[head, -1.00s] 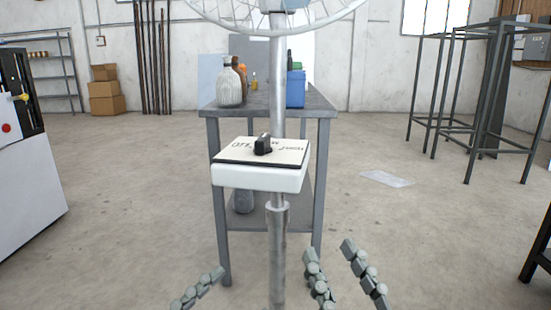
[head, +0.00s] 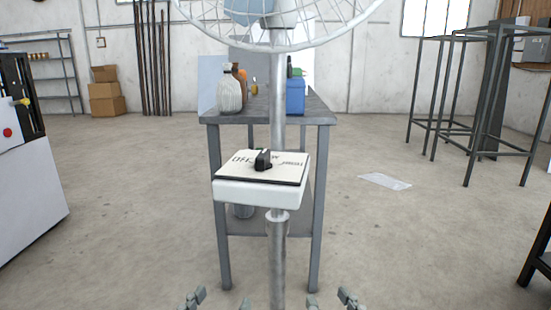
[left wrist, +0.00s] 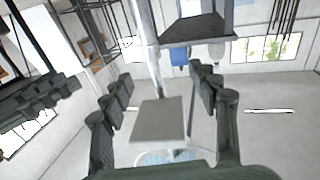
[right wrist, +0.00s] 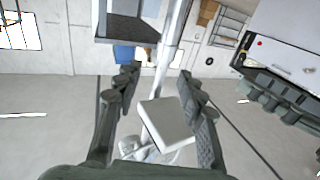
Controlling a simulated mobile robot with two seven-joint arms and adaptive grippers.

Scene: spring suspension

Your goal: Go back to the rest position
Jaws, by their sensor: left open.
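A pedestal fan stands in front of me in the head view. Its white control box (head: 258,193) has a top plate marked OFF and a black knob (head: 263,159). The wire fan cage (head: 330,32) is cut off at the top. My left gripper (head: 219,300) and right gripper (head: 331,299) are low at the bottom edge, either side of the pole and apart from it. Both are open and empty. The box also shows beyond the spread fingers in the left wrist view (left wrist: 158,120) and the right wrist view (right wrist: 167,122).
A grey metal table (head: 265,107) with bottles (head: 230,95) and a blue container (head: 295,95) stands behind the fan. A white machine (head: 30,190) is at the left, metal frames (head: 485,100) at the right.

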